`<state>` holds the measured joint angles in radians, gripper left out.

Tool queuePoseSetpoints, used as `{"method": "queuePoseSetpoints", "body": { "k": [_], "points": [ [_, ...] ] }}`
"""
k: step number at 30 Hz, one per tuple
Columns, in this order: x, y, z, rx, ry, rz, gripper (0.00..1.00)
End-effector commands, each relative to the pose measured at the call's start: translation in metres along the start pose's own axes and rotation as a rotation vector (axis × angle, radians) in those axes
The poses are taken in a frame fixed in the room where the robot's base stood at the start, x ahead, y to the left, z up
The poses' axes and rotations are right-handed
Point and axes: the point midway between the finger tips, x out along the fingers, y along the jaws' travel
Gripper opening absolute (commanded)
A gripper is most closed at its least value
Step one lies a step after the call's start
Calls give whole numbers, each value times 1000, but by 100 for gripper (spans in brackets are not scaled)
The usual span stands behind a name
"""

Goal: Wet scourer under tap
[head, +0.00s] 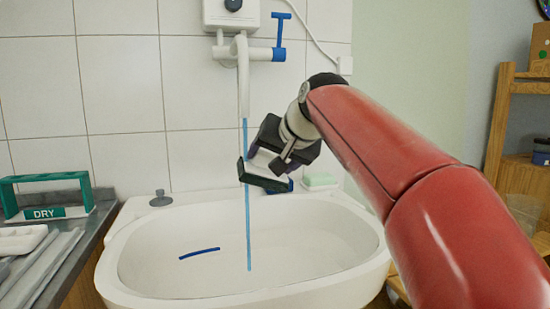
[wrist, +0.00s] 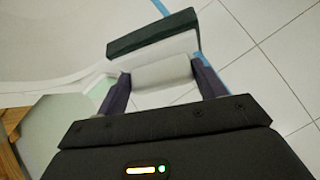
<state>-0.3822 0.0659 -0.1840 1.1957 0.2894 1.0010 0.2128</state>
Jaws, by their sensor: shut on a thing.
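The scourer has a dark green pad (head: 268,182) and a pale grip part; the pad also shows in the wrist view (wrist: 150,35). My gripper (head: 270,158) is shut on the pale grip part, and its two fingers flank it in the wrist view (wrist: 160,75). It holds the scourer tilted above the white basin (head: 130,275). The tap (head: 242,75) has a blue lever (head: 279,38). A blue water stream (head: 248,225) falls from its spout, meeting the scourer's left end in the head view. I cannot tell how wet the pad is.
A pale green block (head: 320,181) sits on the basin's back right rim, and a grey plug (head: 161,198) on the back left. A green rack marked DRY (head: 45,212) stands on the left counter. A wooden shelf (head: 500,115) is at right.

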Motion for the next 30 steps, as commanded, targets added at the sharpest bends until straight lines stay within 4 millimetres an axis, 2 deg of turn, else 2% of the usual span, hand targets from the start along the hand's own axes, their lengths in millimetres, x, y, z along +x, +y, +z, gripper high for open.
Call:
{"method": "queuePoseSetpoints", "body": {
  "k": [10,30],
  "points": [
    [-3,3,0,1,1,0,51],
    [-37,44,7,2,1,0,51]
  ]
}}
